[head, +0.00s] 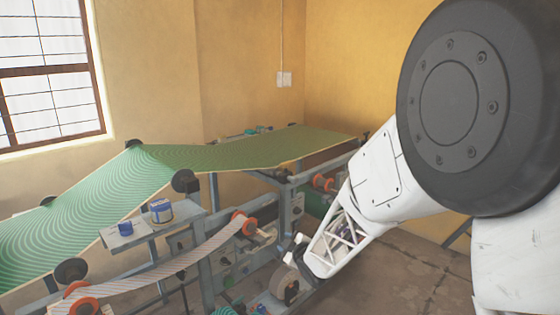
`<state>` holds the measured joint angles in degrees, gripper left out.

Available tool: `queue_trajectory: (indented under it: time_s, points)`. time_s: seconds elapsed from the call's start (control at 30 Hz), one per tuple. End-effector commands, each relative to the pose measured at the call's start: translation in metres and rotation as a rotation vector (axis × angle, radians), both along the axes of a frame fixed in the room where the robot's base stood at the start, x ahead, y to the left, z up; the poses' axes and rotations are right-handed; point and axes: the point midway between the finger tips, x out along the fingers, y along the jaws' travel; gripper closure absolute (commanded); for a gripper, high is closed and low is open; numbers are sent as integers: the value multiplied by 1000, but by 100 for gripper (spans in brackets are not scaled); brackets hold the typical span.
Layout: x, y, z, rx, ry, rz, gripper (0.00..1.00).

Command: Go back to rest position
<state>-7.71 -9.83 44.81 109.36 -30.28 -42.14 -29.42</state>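My white arm reaches from the right side of the head view down toward the lower middle. My gripper (296,248) is at its far end, small and dark against the machine's lower frame. I cannot make out whether its fingers are open or shut, or whether they hold anything. The plate press (205,245) fills the left and middle, with a grey metal frame and orange-rimmed rollers. A green patterned sheet (95,200) runs over its top. My gripper appears in front of the frame's lower right part; whether it touches is unclear.
A grey side shelf (150,232) carries a blue-and-white tin (161,211) and a small blue block (125,228). A striped strip (165,265) runs below it between orange rollers. Bare floor (410,275) lies at the lower right. A yellow wall (350,70) stands behind.

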Motion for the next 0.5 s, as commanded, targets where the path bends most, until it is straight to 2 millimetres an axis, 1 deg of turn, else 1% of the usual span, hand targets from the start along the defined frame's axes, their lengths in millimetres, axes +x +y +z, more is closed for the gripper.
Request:
queue_trajectory:
  time_s: [0.03, 0.17, 0.27, 0.37, 0.5]
  points:
    - [-5, -11, 15, 0, 32, -43, 63]
    - [-24, -39, 42, 5, 136, -159, 63]
    - [-43, -59, 61, 17, 217, -248, 63]
    - [-66, -79, 78, 34, 298, -338, 63]
    - [-105, -104, 100, 65, 413, -458, 63]
